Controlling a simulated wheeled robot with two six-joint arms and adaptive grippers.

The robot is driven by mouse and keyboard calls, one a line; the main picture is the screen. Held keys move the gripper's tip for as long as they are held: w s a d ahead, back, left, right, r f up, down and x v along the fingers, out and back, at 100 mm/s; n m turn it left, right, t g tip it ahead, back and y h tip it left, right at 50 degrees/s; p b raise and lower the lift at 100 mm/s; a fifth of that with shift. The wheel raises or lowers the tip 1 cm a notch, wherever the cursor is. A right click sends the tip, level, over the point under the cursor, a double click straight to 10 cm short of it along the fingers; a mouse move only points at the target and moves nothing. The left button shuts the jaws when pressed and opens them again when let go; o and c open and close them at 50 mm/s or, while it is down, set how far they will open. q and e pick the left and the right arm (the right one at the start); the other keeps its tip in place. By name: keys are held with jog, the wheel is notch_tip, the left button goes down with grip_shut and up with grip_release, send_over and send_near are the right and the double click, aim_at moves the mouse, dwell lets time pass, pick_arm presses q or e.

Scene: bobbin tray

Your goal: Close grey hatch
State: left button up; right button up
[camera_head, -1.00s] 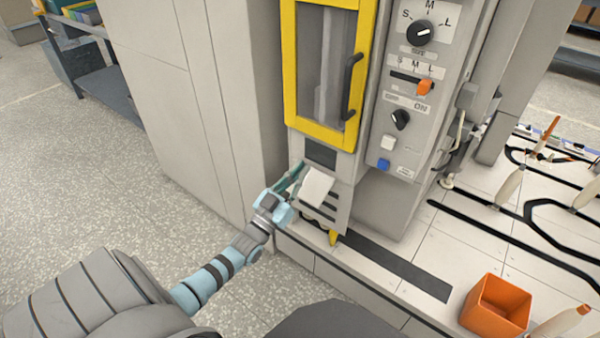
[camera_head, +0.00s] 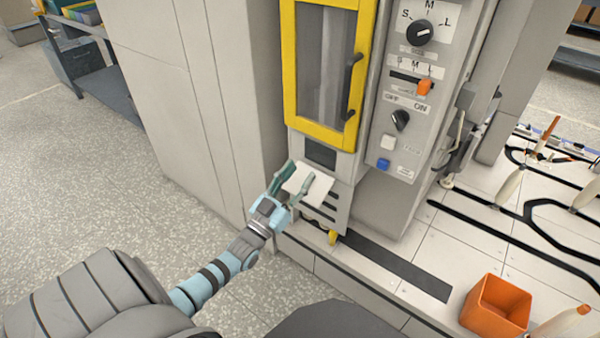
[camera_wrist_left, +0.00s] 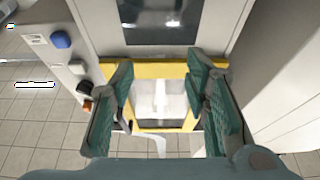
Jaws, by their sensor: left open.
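The grey hatch (camera_head: 317,189) shows in the head view as a pale flap standing out from the machine front, below a dark rectangular opening (camera_head: 320,153). It is tilted outward and open. My left gripper (camera_head: 291,180) is open at the flap's outer left side, its green fingers spread. The flap overlaps the fingers in the picture, and I cannot tell whether they touch. In the left wrist view, my left gripper (camera_wrist_left: 162,85) also shows its two fingers well apart, with nothing clearly between them. The flap cannot be made out there. My right gripper is not in view.
Above the opening is a yellow-framed door (camera_head: 350,137) with a dark handle. A control panel (camera_head: 398,165) with knobs and buttons is to its right. A tall grey cabinet (camera_head: 185,90) stands left. An orange bin (camera_head: 495,306) sits on the bench at lower right.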

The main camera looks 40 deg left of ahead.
pick_arm(q)
jog(key=v, duration=1)
jog(key=shift+s+f, duration=0.2)
jog(key=shift+s, duration=0.15)
